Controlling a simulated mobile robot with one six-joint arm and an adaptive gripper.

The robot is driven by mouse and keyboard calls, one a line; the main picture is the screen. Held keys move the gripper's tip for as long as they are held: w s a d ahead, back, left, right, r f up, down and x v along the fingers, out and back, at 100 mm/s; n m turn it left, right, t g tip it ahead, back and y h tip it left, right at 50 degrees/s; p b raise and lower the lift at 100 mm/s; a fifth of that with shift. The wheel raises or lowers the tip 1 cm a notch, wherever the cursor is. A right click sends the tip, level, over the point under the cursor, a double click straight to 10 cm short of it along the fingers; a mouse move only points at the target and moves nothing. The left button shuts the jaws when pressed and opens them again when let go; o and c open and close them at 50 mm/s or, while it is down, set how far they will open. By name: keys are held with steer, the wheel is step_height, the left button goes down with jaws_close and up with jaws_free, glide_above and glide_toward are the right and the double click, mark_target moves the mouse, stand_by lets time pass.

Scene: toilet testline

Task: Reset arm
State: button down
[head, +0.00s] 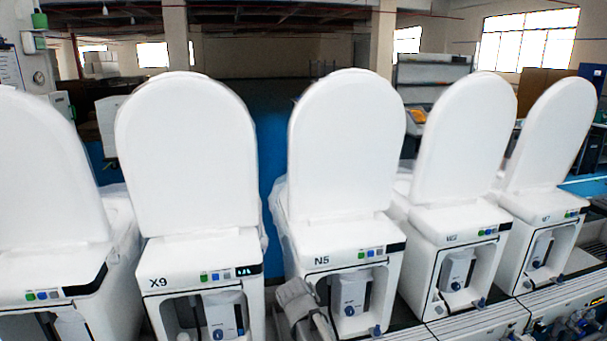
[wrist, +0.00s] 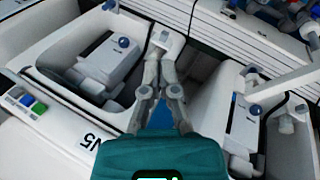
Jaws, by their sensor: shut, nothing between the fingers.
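My gripper (wrist: 163,45) shows in the wrist view, with its grey fingers pointing up the picture from a teal body. Its fingers are together with nothing held. It is beside the front of the white toilet marked N5 (wrist: 60,115), over the gap towards the neighbouring unit. In the head view the N5 toilet (head: 345,235) stands in the middle with its lid raised. A grey part of my arm (head: 296,299) shows at its lower left front. The fingertips are hard to make out there.
The X9 toilet (head: 200,250) stands left of N5, and more white toilets (head: 455,220) stand to the right, all with lids raised. Open front recesses hold white boxes with blue knobs (head: 350,310). A rail with fittings (head: 470,325) runs along the lower right.

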steer(key=s+d+f+m+g+y, duration=0.1)
steer(key=s+d+m+g+y, duration=0.2)
steer(key=s+d+m, duration=0.3)
steer(key=s+d+y, duration=0.1)
steer(key=s+d, duration=0.3)
steer(key=d, duration=0.3)
steer(key=shift+s+f, duration=0.25)
steer(key=shift+s, duration=0.1)
steer(key=shift+d, duration=0.2)
